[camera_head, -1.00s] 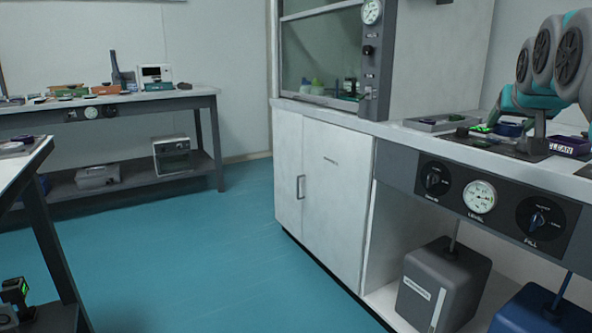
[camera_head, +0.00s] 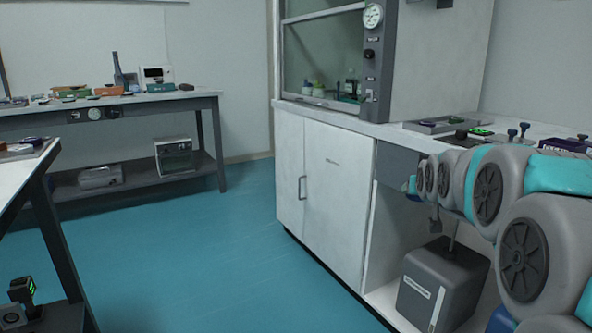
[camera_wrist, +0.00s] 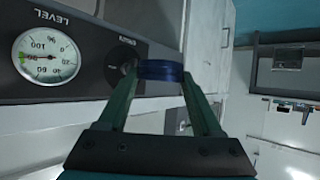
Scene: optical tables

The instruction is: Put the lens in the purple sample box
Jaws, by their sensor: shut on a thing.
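My gripper (camera_wrist: 160,78) is shut on the lens (camera_wrist: 162,70), a dark blue round-rimmed piece held between its two green fingertips in the wrist view. It is held in front of the counter's dark control panel, clear of any surface. In the head view my arm reaches in from the lower right, and I cannot clearly make out the lens there. A dark purple box (camera_head: 567,146) with white lettering stands on the right counter, partly cut off by the arm and the frame edge.
The right counter (camera_head: 386,131) carries a grey tray (camera_head: 440,126), a dark mat with a green-lit item (camera_head: 481,132) and blue-topped posts (camera_head: 524,131). A fume hood (camera_head: 325,60) stands behind. A gauge (camera_wrist: 46,56) is close to my gripper. The teal floor (camera_head: 220,250) is open.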

